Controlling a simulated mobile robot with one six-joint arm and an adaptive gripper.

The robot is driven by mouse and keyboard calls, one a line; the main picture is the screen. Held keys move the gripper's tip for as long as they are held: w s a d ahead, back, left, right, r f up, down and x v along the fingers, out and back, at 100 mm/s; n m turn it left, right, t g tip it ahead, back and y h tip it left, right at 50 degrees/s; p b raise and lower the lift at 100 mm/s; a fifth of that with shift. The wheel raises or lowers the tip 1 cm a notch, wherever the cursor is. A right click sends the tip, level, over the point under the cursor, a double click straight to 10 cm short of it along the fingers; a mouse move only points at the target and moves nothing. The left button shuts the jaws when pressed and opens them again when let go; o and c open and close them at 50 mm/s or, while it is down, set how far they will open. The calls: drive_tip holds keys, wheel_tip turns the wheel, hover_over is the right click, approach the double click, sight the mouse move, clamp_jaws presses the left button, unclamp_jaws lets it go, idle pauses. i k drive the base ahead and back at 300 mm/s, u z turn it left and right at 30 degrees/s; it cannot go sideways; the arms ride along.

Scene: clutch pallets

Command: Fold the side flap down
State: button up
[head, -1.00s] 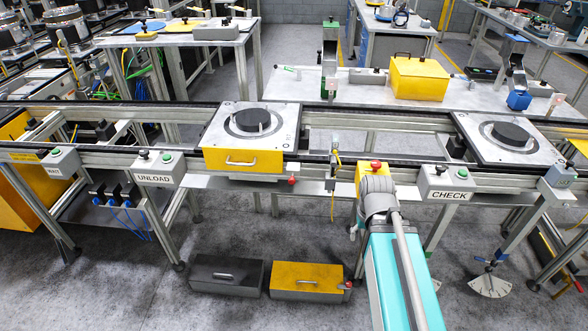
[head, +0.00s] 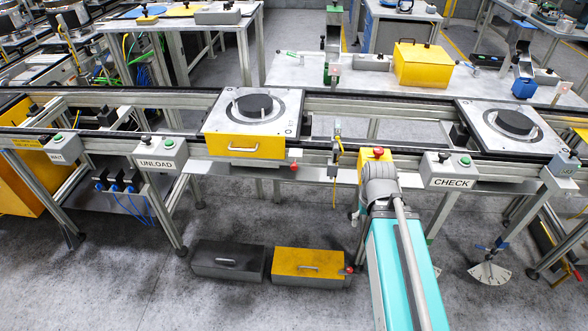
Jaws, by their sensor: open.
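A pallet (head: 216,121) with a light metal top sits on the conveyor left of centre. It carries a dark round clutch part (head: 255,104) on a ringed plate. A yellow side panel (head: 222,145) with a pale handle faces me upright below the pallet's front edge. It looks like the side flap, but its hinge cannot be made out. A red knob (head: 294,167) is at its lower right. My teal arm reaches up from the bottom, right of the pallet and apart from the panel. My gripper does not show.
A second pallet (head: 475,118) is at right behind the CHECK button box (head: 447,170). The UNLOAD button box (head: 160,152) is at left. A red button on a yellow box (head: 378,153) is by my arm. Dark (head: 228,260) and yellow (head: 310,262) cases lie on the floor.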

sight(219, 143)
drive_tip(key=z, duration=0.85)
drive_tip(key=i, duration=0.5)
drive_tip(key=u, duration=0.95)
